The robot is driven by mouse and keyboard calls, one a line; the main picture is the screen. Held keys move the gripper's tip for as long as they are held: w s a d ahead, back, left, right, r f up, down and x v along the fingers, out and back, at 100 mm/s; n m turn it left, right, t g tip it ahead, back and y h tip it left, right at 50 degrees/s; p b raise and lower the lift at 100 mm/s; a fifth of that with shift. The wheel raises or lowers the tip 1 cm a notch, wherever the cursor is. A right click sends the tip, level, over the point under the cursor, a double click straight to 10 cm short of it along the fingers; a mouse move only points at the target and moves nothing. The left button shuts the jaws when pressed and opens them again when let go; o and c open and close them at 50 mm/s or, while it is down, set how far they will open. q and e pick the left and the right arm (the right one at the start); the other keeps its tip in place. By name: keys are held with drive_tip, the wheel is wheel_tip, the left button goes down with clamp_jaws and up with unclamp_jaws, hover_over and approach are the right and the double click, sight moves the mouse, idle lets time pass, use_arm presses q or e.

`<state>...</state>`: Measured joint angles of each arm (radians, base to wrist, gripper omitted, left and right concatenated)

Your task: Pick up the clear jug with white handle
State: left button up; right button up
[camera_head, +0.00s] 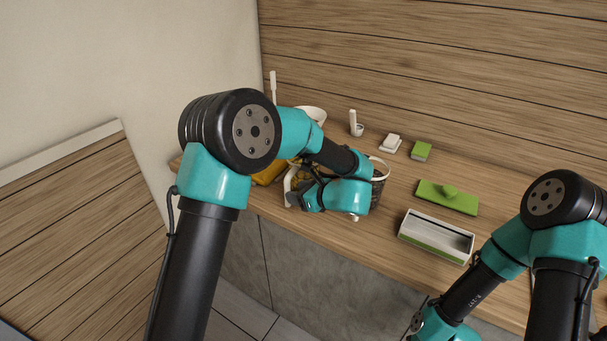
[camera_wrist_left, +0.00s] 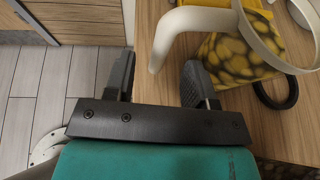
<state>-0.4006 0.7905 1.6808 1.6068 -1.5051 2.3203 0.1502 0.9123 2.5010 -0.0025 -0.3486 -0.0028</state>
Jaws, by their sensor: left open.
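The clear jug (camera_wrist_left: 238,62) stands near the counter's front edge, with yellow and dark patterned contents or backing showing through it. Its white handle (camera_wrist_left: 165,36) curves out towards my left gripper (camera_wrist_left: 160,80). In the left wrist view the handle's free end lies in line with the gap between the two open black fingers; they are not closed on it. In the head view the white handle (camera_head: 288,182) shows beside my left gripper (camera_head: 303,186), and my arm hides most of the jug. My right gripper (camera_head: 418,320) is partly in view at the bottom edge; its jaws are unclear.
A dark basket (camera_head: 378,190) stands right of my left wrist. The floor (camera_wrist_left: 50,75) drops away left of the counter.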

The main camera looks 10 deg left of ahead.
use_arm(q)
drive_tip(key=x, duration=0.5)
drive_tip(key=shift+w, duration=0.1)
idle(0.3)
clamp_jaws()
drive_tip(key=shift+r, duration=0.1)
idle(0.4)
